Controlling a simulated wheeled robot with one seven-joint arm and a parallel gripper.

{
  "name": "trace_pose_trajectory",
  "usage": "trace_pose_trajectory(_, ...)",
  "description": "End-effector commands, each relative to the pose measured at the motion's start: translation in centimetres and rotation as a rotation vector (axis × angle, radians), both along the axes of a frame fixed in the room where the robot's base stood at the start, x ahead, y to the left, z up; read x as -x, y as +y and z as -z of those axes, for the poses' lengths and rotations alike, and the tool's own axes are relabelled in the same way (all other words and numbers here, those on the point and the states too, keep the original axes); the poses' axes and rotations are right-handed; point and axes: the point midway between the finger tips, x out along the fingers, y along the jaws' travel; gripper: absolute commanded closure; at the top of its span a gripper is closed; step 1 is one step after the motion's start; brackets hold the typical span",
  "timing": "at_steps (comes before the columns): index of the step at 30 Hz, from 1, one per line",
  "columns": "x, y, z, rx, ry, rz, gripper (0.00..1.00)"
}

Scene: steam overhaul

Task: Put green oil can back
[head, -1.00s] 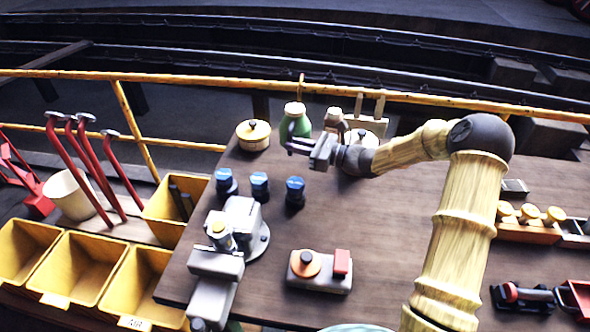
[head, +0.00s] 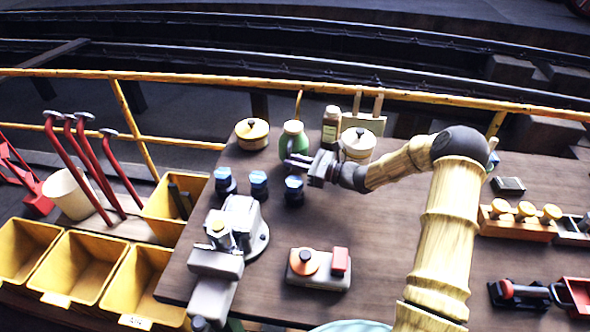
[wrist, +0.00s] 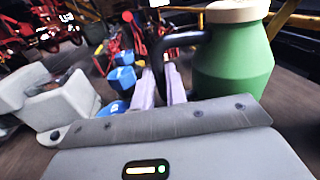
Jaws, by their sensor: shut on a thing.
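The green oil can (head: 295,137) with a pale cap is near the back of the workbench, between a cream tin and a brown bottle. It looks upright. In the wrist view the green oil can (wrist: 234,58) fills the upper right, with its dark handle (wrist: 188,39) running down towards the fingers. My gripper (head: 297,163) is at the near side of the can, shut on its handle. In the wrist view my gripper's pale fingers (wrist: 160,84) are close together. Whether the can's base touches the bench cannot be told; my gripper partly hides it.
A cream tin (head: 252,136), a brown bottle (head: 331,128) and another cream tin (head: 358,146) stand close by. Several blue-topped pieces (head: 259,184) stand in front. A grey vise (head: 240,225) is nearer. A yellow rail (head: 210,80) runs behind the bench.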

Motion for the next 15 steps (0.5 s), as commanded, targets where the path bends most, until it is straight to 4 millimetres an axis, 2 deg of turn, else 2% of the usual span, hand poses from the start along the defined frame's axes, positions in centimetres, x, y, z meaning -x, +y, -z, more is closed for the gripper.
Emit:
trace_pose_trajectory(6,0.0,0.0,2.8,-0.002,0.001,0.0,1.0)
trace_pose_trajectory(15,0.0,-0.1,3.2,-0.001,-0.002,0.001,1.0)
